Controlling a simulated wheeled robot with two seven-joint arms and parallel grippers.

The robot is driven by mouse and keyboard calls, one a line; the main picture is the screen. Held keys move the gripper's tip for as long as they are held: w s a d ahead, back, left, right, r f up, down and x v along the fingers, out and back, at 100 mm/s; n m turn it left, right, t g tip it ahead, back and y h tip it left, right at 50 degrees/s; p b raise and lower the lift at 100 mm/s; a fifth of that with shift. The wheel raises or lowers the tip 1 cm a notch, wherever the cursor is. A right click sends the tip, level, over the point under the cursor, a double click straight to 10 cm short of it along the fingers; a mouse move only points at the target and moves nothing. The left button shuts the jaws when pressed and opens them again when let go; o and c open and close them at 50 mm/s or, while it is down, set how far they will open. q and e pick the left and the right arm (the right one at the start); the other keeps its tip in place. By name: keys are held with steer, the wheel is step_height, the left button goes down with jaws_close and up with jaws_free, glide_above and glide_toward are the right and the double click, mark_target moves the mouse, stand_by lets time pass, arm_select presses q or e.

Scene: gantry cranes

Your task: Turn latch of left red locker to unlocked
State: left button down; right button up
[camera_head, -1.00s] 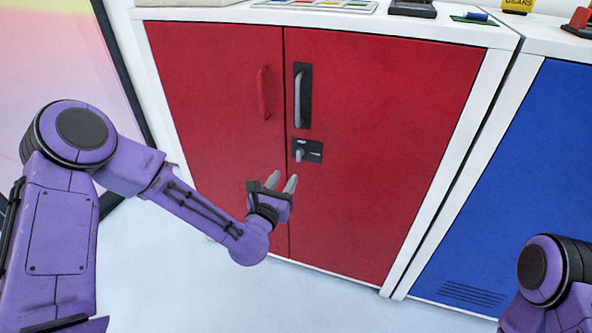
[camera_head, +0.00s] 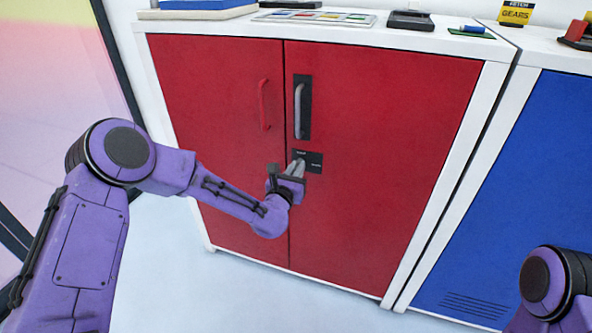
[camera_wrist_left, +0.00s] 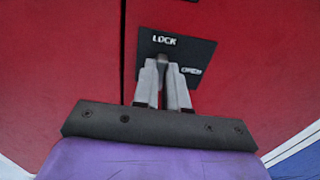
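The left red locker (camera_head: 385,165) stands ahead with its double doors closed. Its latch sits on a small black plate (camera_head: 315,162) below the grey handle (camera_head: 302,107). In the left wrist view the plate (camera_wrist_left: 198,48) reads LOCK at top and OPEN at right. The dark latch knob (camera_wrist_left: 162,60) points up towards LOCK. My left gripper (camera_head: 297,165) is at the plate; in the left wrist view its two grey fingers (camera_wrist_left: 162,72) stand close on both sides of the knob and look shut on it. The fingers partly hide the knob. My right gripper is out of view.
A blue locker (camera_head: 510,185) stands to the right. The white top (camera_head: 225,25) holds a blue box (camera_head: 205,5), a tray of coloured tiles (camera_head: 315,18) and a dark device (camera_head: 410,20). The floor in front of the doors is clear.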

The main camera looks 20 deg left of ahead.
arm_select(q)
steer(key=shift+m, duration=0.4)
steer(key=m, duration=1.7)
steer(key=shift+d+f, duration=0.2)
stand_by(0.4)
steer(key=c, duration=1.2)
jaws_free()
steer(key=shift+o, duration=0.2)
